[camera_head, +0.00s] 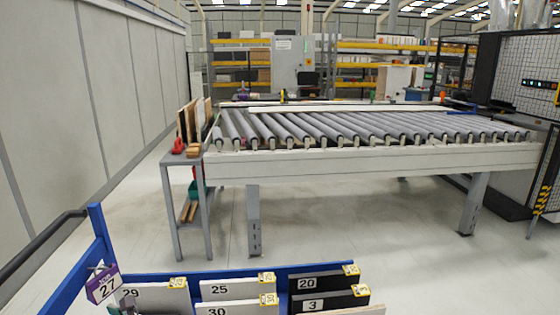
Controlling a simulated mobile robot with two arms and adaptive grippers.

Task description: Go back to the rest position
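Neither of my grippers can be made out in the head view, and no arm is seen holding anything. A blue rack (97,220) stands close in front at the bottom left, its lower part cut off by the frame. A purple and white tag reading 27 (103,284) hangs on the rack's left post. Small grey parts beside it are too unclear to name.
A long roller conveyor (370,158) stands across the middle, with a grey side table (183,157) at its left end. A machine (520,80) stands at right. A grey wall (90,90) runs along the left. Floor (345,222) is clear between rack and conveyor.

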